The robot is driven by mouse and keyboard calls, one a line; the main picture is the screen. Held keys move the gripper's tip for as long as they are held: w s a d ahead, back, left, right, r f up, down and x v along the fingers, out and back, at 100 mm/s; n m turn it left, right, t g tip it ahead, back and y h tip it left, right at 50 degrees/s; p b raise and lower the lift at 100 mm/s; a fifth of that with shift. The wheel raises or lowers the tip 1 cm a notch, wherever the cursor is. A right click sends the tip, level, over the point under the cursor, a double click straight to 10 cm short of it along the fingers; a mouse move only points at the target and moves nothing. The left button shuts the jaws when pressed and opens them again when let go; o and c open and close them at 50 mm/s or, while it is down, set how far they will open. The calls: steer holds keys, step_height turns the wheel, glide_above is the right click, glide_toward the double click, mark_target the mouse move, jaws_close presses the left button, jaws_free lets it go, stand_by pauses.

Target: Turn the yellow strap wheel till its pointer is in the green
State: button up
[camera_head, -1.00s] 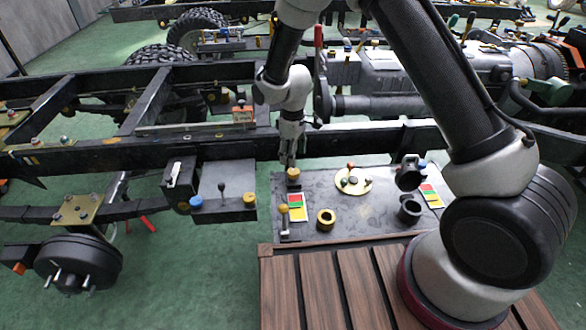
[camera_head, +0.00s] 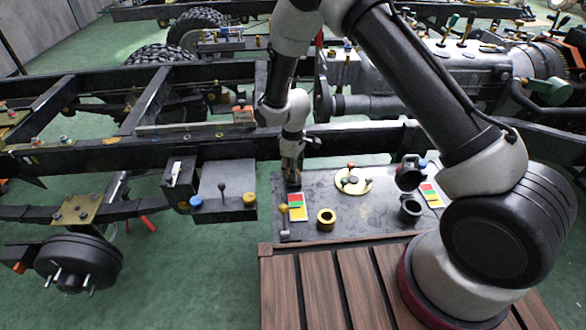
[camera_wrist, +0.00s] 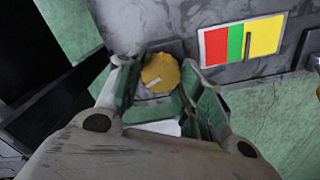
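The yellow strap wheel (camera_wrist: 161,73) is a small ridged knob with a pale mark on its face. My gripper (camera_wrist: 158,78) has one finger on each side of it in the wrist view. The fingers look open around the knob; I cannot tell whether they touch it. In the head view my gripper (camera_head: 291,182) is down at the grey panel and hides the knob. Beside the knob is a red, green and yellow scale (camera_wrist: 241,42), also in the head view (camera_head: 297,208). A dark pointer line (camera_wrist: 248,40) stands in the yellow, close to the green edge.
The grey panel (camera_head: 325,186) also carries a yellow-handled lever (camera_head: 284,220), a brass ring (camera_head: 326,219), a round cream plate (camera_head: 353,181), a dark cup (camera_head: 410,209) and a second scale (camera_head: 431,195). The black chassis rail (camera_head: 220,146) runs behind. A control box (camera_head: 222,191) is left.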

steer(key=shift+m, duration=0.4)
steer(key=shift+c, duration=0.3)
steer(key=m, duration=0.5)
steer(key=shift+m, duration=0.4)
steer(key=o, duration=1)
steer(key=shift+o, duration=0.2)
step_height(320, 180, up, 12)
